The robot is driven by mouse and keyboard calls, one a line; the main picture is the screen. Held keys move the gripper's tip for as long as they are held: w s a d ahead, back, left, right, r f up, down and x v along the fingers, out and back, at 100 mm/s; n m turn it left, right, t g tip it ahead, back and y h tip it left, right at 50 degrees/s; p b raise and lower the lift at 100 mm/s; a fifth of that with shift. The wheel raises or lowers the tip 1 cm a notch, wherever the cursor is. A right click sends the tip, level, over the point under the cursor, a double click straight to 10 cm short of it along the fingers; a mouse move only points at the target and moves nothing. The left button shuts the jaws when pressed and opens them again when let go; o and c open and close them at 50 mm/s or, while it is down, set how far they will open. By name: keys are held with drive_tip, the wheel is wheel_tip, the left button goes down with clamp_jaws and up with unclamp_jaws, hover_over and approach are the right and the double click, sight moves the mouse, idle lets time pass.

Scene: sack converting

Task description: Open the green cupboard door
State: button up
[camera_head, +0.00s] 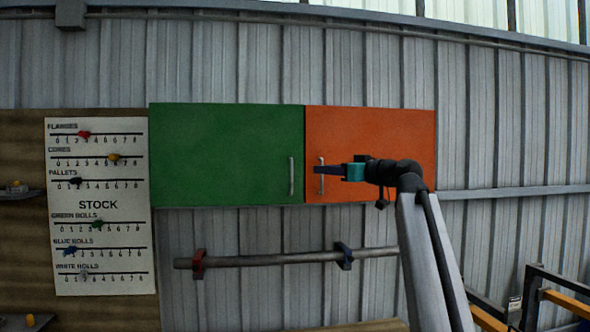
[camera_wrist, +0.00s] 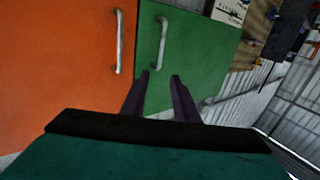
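The green cupboard door (camera_head: 225,150) is closed flush on the wall, with a vertical metal bar handle (camera_head: 291,176) near its right edge. In the wrist view the green door (camera_wrist: 185,60) and its handle (camera_wrist: 161,40) lie ahead of the fingers. My gripper (camera_head: 316,170) is just right of the green handle in the head view, overlapping the orange door's handle. In the wrist view my gripper (camera_wrist: 160,76) has its two dark fingers apart with nothing between them. The handle is beyond the tips, roughly in line with the gap, not between the fingers.
The orange door (camera_head: 380,130) adjoins on the right, closed, with its own handle (camera_head: 321,176) close to the fingers. A stock board (camera_head: 100,205) hangs left of the green door. A horizontal bar (camera_head: 270,259) with red and blue collars runs below.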

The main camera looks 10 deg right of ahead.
drive_tip(key=shift+w, duration=0.1)
drive_tip(key=p, duration=0.6)
approach(296, 168)
drive_tip(key=w+a, duration=0.1)
drive_tip(key=a, duration=0.1)
drive_tip(key=w+a, duration=0.1)
drive_tip(key=a, duration=0.1)
drive_tip(key=w+a, duration=0.1)
drive_tip(key=a, duration=0.1)
drive_tip(key=shift+a+r, duration=0.25)
drive_tip(key=shift+a, duration=0.05)
